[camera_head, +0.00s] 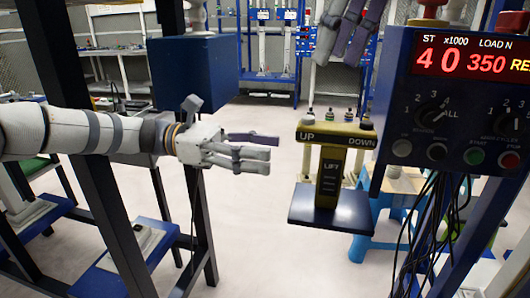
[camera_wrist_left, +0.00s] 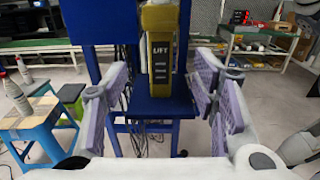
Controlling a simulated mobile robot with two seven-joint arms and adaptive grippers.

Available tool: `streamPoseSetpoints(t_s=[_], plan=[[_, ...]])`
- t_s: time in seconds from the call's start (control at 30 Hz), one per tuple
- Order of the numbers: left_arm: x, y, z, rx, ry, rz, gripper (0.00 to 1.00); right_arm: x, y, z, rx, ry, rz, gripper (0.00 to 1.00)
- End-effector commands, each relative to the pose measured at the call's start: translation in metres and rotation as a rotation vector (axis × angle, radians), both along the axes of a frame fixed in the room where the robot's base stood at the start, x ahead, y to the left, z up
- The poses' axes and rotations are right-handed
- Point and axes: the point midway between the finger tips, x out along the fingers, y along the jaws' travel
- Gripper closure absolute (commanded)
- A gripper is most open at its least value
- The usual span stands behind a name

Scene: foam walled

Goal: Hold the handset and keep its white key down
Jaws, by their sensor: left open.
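The handset (camera_head: 329,175) is yellow with a dark front panel marked LIFT. It stands upright on a dark blue shelf (camera_head: 350,210), under a yellow top bar (camera_head: 340,133) marked UP and DOWN. It also shows in the left wrist view (camera_wrist_left: 159,45), straight ahead between the fingers. I cannot make out a white key on it. My left gripper (camera_head: 253,152) is open and empty, left of the handset and apart from it. Its two fingers flank the handset in the left wrist view (camera_wrist_left: 158,100). Parts of my right gripper (camera_head: 345,35) show at the top edge, above the handset.
A control box (camera_head: 455,95) with a red display, knobs and buttons stands close on the right, with cables below. A blue stool (camera_head: 385,225) is behind the shelf. The floor between is clear.

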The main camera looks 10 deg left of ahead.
Motion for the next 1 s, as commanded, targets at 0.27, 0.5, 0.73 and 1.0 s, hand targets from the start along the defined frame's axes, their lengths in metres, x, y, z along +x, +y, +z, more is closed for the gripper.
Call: streamPoseSetpoints(t_s=[0.27,0.5,0.73,1.0], plan=[[-0.002,-0.050,0.003,-0.006,0.002,-0.010,0.47,0.000,0.000,0.000,0.000,0.000,0.000,0.67],[-0.001,-0.102,0.002,-0.005,0.002,-0.006,0.47,0.000,0.000,0.000,0.000,0.000,0.000,0.67],[-0.001,-0.120,0.002,-0.004,0.002,-0.005,0.47,0.000,0.000,0.000,0.000,0.000,0.000,0.67],[-0.001,-0.120,0.002,-0.004,0.001,-0.004,0.58,0.000,0.000,0.000,0.000,0.000,0.000,0.67]])
